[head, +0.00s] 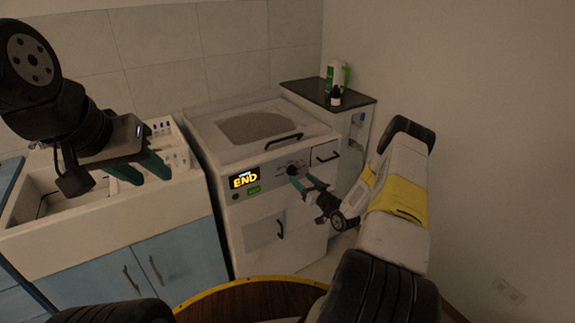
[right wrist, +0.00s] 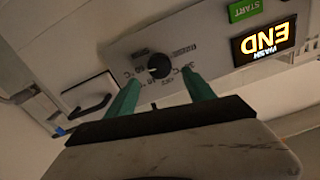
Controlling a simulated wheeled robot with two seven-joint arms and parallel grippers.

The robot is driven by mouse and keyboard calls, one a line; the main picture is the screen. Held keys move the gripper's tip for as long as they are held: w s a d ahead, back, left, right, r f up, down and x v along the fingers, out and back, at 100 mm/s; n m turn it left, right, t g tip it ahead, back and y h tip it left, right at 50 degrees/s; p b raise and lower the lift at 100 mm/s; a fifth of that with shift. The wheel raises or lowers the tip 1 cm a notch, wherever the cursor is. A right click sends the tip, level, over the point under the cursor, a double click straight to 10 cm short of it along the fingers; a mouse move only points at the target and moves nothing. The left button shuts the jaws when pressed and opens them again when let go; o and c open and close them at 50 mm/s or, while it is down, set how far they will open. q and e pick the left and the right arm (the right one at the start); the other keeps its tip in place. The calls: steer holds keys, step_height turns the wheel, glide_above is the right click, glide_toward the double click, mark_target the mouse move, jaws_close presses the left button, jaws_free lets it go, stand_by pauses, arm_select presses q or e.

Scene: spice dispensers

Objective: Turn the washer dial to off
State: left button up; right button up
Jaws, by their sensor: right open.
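The white washer (head: 262,228) stands in the middle of the head view, with a lit display (head: 243,180) reading END. Its round black dial (right wrist: 159,66) shows on the front panel in the right wrist view, with markings around it. My right gripper (head: 300,178) is in front of the dial; in the right wrist view its green fingers are apart, one on each side below the dial, with nothing between them. I cannot tell whether the fingertips touch the panel. My left gripper (head: 145,170) hangs over the sink at the left, its green fingers apart and empty.
A white sink (head: 110,210) with blue cabinets (head: 160,265) is left of the washer. A narrow cabinet (head: 310,90) with bottles (head: 337,80) stands to its right, near the wall. A black handle (head: 285,141) sits on the washer lid. A round wooden surface (head: 250,300) is in front.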

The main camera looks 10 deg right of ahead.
mark_target(294, 172)
steer(key=x, duration=0.5)
steer(key=shift+c, duration=0.2)
jaws_close()
